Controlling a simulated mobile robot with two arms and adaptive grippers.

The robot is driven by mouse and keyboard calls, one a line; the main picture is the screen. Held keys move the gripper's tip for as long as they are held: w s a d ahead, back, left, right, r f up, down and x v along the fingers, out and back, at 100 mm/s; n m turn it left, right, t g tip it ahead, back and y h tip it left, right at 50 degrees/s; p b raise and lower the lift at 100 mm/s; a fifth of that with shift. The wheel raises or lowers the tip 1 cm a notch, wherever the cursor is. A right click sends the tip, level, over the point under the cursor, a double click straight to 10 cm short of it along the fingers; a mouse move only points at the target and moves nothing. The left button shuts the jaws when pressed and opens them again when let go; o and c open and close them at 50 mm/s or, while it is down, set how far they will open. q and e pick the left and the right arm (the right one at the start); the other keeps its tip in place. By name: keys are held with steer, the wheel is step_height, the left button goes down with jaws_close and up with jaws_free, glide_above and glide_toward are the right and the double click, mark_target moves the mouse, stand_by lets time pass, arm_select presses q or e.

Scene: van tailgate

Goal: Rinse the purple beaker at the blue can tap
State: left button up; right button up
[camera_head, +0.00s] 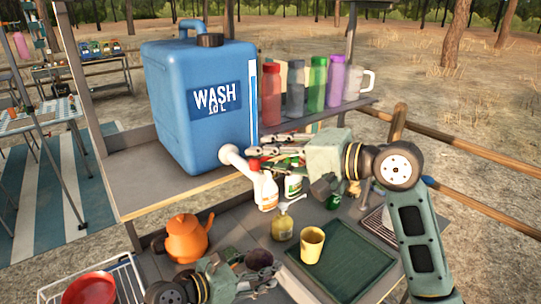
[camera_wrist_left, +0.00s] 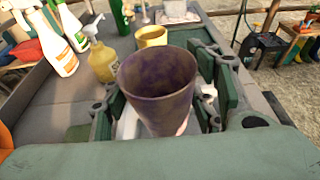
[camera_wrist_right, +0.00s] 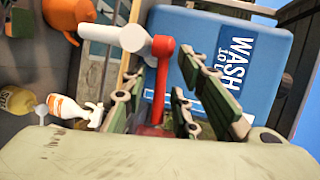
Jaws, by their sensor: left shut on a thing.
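The blue can (camera_head: 215,130) stands on the raised shelf, marked WASH. Its white tap (camera_head: 235,157) points out over the lower counter; in the right wrist view the tap (camera_wrist_right: 135,38) has a red lever (camera_wrist_right: 160,75). My right gripper (camera_head: 275,150) is beside the tap, its fingers (camera_wrist_right: 158,110) apart with the red lever between them; contact is unclear. My left gripper (camera_head: 240,278) is shut on the purple beaker (camera_wrist_left: 158,88), which is upright, open end up, with dark brownish smears. The beaker (camera_head: 259,259) is low over the counter, not under the tap.
An orange kettle (camera_head: 187,238), a yellow pump bottle (camera_head: 283,226), a yellow cup (camera_head: 312,245) and spray bottles (camera_head: 266,192) crowd the counter near the beaker. A dark green mat (camera_head: 345,268) lies at right. Several coloured bottles (camera_head: 317,85) line the shelf.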

steer(key=shift+c, duration=0.6)
steer(key=c, duration=0.6)
jaws_close()
steer(key=shift+a+f, duration=0.1)
steer(key=shift+f, duration=0.1)
